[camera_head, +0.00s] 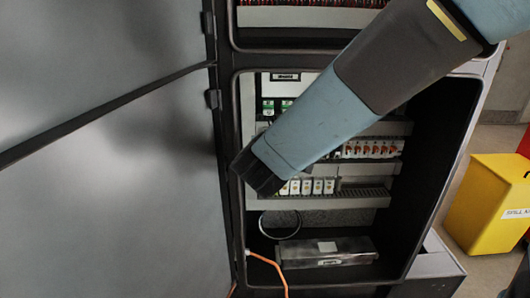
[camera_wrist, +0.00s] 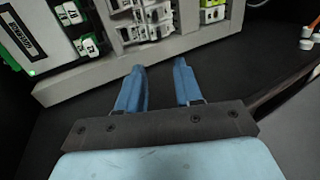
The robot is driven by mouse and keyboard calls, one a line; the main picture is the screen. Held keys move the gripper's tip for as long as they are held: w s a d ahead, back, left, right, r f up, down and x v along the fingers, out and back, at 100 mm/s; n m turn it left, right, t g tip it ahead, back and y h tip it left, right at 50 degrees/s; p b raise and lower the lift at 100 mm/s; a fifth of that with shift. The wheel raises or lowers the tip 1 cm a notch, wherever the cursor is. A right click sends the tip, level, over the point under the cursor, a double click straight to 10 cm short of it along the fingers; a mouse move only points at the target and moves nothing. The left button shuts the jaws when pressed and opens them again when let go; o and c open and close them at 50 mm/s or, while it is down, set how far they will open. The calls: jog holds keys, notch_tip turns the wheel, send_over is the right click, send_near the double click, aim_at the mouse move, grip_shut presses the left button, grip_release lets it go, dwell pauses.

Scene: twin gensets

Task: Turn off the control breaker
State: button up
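Several white breakers (camera_wrist: 143,18) sit in a row on a rail near the top of the wrist view. I cannot tell which one is the control breaker. My gripper's two blue fingers (camera_wrist: 159,88) are apart, with nothing between them, and point toward the rail below the breakers. In the head view my arm reaches into the open cabinet (camera_head: 227,105), and its dark end hides part of the left side. The fingers are not clear there. A row of white modules (camera_head: 312,187) and a row with orange-red parts (camera_head: 368,149) show beside and below the arm.
The cabinet door (camera_head: 105,150) stands open on the left. An orange cable (camera_head: 268,262) and a grey box (camera_head: 327,250) are at the cabinet bottom. A yellow bin (camera_head: 490,205) stands outside at right. Green-and-white modules (camera_wrist: 72,14) are at the wrist view's upper left.

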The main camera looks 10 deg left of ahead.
jog(key=x, duration=1.3)
jog(key=shift+d, duration=0.15)
grip_shut()
jog(key=shift+d, duration=0.1)
